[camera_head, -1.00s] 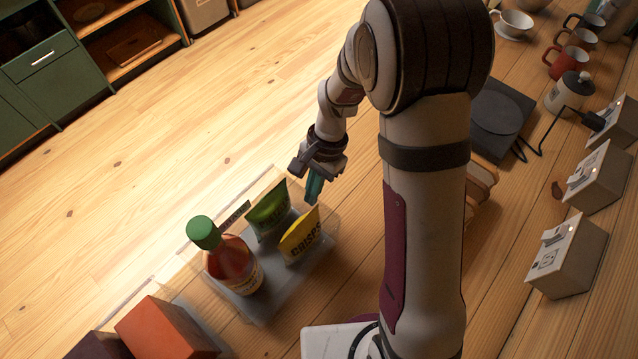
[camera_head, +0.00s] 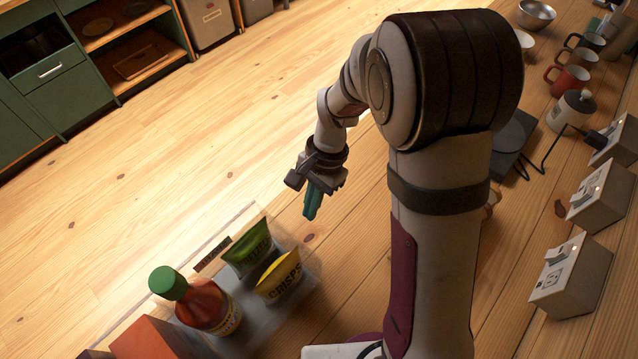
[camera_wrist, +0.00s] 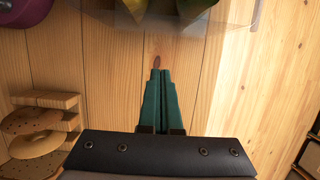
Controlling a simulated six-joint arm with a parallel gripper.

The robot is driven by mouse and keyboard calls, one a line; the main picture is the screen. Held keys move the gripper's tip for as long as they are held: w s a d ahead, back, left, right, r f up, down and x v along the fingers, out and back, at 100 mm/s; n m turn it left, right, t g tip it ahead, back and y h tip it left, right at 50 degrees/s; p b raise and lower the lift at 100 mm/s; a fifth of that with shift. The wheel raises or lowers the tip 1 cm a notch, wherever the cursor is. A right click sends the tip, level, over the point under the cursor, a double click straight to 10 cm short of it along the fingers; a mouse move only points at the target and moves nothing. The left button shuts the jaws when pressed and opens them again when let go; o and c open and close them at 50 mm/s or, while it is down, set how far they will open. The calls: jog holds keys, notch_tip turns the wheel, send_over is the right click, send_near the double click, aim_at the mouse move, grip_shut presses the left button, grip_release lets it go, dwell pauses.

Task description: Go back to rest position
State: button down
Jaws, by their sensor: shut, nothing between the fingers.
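My gripper (camera_head: 311,203) hangs over the wooden counter in the head view, its teal fingers pointing down. It is to the upper right of the clear tray and apart from it. In the wrist view my gripper (camera_wrist: 160,75) has its two teal fingers together with nothing held between them. A small reddish-brown spot (camera_wrist: 156,62) shows on the wood just beyond the fingertips.
A clear tray (camera_head: 290,312) holds a green-capped bottle (camera_head: 205,305), a green packet (camera_head: 248,249) and a yellow crisps packet (camera_head: 279,278). Outlet boxes (camera_head: 572,279), mugs (camera_head: 567,80) and a dark plate (camera_head: 512,140) stand right of my arm. A wooden rack (camera_wrist: 45,100) shows in the wrist view.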

jog(key=v, duration=0.7)
jog(key=s+d+r+n+t, duration=0.1)
jog(key=s+d+r, duration=0.1)
jog(key=s, duration=0.7)
jog(key=s+d+r+n+t, duration=0.1)
jog(key=s+r, duration=0.3)
jog(key=s, duration=0.6)
jog(key=shift+d+n+h, duration=0.3)
jog(key=shift+d+n, duration=0.4)
jog(key=shift+d, duration=0.15)
